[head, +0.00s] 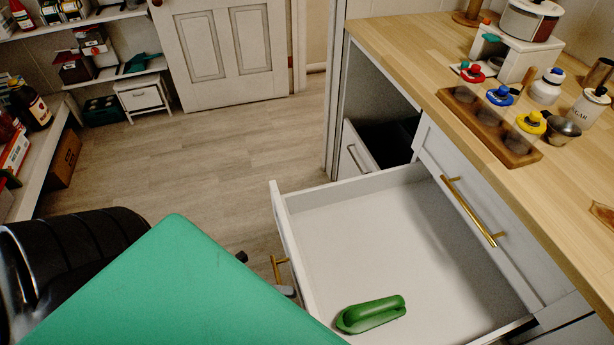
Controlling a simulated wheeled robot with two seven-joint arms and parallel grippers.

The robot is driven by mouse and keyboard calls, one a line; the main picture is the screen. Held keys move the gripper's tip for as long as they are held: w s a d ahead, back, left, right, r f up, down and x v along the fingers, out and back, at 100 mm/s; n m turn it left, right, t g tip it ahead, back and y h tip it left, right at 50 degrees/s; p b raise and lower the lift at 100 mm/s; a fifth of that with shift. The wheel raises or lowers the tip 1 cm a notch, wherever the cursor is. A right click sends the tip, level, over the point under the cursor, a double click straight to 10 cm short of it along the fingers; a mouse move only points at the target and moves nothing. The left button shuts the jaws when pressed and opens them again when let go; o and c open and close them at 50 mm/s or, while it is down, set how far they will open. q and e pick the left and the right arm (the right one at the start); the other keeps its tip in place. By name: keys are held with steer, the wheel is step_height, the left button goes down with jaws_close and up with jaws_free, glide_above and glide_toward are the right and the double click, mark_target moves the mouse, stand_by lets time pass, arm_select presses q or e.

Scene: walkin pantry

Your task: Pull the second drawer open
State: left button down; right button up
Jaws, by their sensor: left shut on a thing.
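The second drawer (300,250), white and below a shut top drawer (440,160), stands pulled well out from the counter. Its brass handle (279,266) is on the outer face of its front panel. My left gripper (286,290) is shut on this handle, though only a small grey part of it shows behind the green panel of my body. A green stapler-like object (371,314) lies on the drawer floor. The drawer's near corner is hidden or cut off by the frame. My right gripper is not in view.
A wooden counter (400,42) runs along the right, with a wooden holder (515,145) of colourful-lidded jars, a pot (530,18) and canisters. A stocked shelf (48,180) stands at the left. The floor between them is clear up to a white door (225,45).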

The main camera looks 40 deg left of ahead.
arm_select(q)
steer(key=shift+s+a, duration=0.45)
steer(key=shift+s, duration=0.15)
steer(key=shift+s+a, duration=0.4)
steer(key=shift+s, duration=0.2)
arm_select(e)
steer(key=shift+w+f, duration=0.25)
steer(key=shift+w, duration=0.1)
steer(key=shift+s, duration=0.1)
arm_select(q)
steer(key=c, duration=1.8)
jaws_free()
steer(key=shift+c, duration=0.2)
steer(key=shift+o, duration=0.4)
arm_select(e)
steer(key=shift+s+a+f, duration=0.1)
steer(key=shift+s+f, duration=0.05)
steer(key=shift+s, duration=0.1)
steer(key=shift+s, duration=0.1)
